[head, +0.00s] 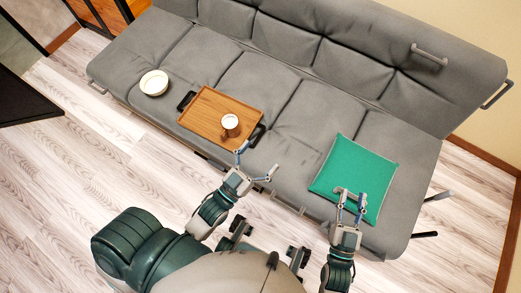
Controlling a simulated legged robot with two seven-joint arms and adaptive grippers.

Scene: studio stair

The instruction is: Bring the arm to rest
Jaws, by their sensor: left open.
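My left gripper (257,161) is open, its two fingers spread wide in front of the sofa's front edge. Nothing shows between them. One finger appears close to the near right corner of the wooden tray (205,117); I cannot tell whether they touch. My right gripper (350,198) appears over the lower part of a green cushion (355,168).
The grey sofa (290,100) fills the middle. A mug (230,125) stands on the tray, which has dark handles. A white dish (154,82) sits left of the tray. Pale wood floor (60,170) is clear at the left; a dark panel (22,98) stands at the far left.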

